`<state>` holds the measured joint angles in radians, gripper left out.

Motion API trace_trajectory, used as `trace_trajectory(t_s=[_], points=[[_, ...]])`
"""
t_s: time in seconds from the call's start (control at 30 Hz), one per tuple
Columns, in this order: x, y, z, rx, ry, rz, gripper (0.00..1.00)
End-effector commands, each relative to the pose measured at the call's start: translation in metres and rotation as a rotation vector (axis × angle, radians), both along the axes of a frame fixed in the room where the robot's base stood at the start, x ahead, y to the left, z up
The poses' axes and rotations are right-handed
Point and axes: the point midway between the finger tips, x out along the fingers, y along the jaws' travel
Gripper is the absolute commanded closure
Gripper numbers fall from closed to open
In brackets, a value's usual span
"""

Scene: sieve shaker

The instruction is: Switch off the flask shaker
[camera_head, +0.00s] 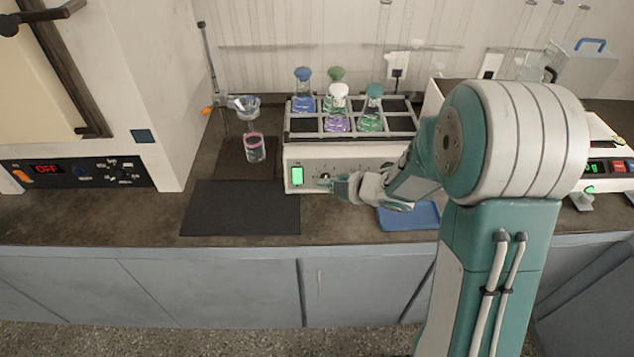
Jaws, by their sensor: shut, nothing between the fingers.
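The flask shaker (345,157) stands on the bench at the back middle, with a metal rack on top holding several stoppered flasks (337,115) with blue, purple and green liquid. A lit green switch (297,175) is at the left end of its front panel, with a dark knob (325,176) to its right. My gripper (325,183) is shut and empty in front of the panel, its tip close to the knob and to the right of the switch. I cannot tell whether it touches the panel. My arm hides the right part of the panel.
A dark mat (235,208) lies front left of the shaker. A stand with a funnel (247,104) over a beaker (255,148) is to its left. A blue tray (415,216) lies below my wrist. An oven (75,172) reading OFF is far left, a balance (605,168) far right.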

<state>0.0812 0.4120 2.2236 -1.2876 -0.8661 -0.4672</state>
Motion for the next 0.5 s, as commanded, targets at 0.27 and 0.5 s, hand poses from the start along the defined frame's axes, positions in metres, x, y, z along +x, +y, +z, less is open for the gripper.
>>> trace_trajectory(t_s=[0.27,0.5], points=[[0.029,0.038,-0.026,0.0,0.001,0.004,1.0],[0.055,0.057,-0.048,-0.001,0.001,-0.001,1.0]])
